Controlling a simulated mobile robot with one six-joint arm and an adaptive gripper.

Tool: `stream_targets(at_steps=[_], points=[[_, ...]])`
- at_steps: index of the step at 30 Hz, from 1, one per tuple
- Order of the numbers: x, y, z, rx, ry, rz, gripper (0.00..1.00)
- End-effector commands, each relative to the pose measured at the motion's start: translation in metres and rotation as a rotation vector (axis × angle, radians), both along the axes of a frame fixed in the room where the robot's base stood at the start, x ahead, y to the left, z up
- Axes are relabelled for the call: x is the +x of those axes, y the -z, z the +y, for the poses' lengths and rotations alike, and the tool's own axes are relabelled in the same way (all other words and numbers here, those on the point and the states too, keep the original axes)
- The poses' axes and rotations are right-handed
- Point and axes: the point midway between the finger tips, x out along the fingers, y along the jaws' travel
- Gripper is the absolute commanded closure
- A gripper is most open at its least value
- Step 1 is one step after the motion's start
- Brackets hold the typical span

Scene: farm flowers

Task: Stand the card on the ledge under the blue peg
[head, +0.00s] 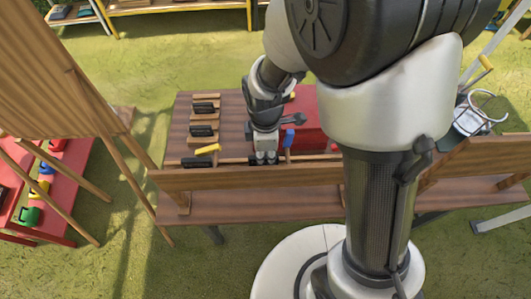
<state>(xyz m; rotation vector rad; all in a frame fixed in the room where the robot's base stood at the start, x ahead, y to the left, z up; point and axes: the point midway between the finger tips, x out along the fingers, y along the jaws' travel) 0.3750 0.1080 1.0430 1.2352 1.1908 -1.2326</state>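The blue peg (289,138) stands upright near the middle of the brown table, in front of a red box. My gripper (266,160) points down just left of the blue peg, at a thin wooden ledge (235,161) that runs across behind a long front board. The fingertips are small, close to the ledge and partly against dark pieces there. I cannot tell whether they are open or shut, or whether they hold anything. I cannot make out the card for certain. A yellow peg (208,149) is left of my gripper.
The long wooden board (240,178) stands along the front of the ledge. Several wooden blocks with black tops, one here (203,130), sit at the table's left. The red box (309,120) is behind the blue peg. A wooden easel (60,70) stands at the left.

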Motion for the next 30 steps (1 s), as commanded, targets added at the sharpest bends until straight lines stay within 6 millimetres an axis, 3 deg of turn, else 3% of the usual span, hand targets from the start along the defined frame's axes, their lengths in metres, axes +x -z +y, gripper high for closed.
stream_targets(at_steps=[4,16,30], points=[[0.0,0.0,0.0,0.0,0.0,0.0,0.67],[0.001,-0.009,0.0,0.001,0.0,-0.003,0.67],[0.0,-0.102,0.0,0.001,0.0,-0.004,0.67]])
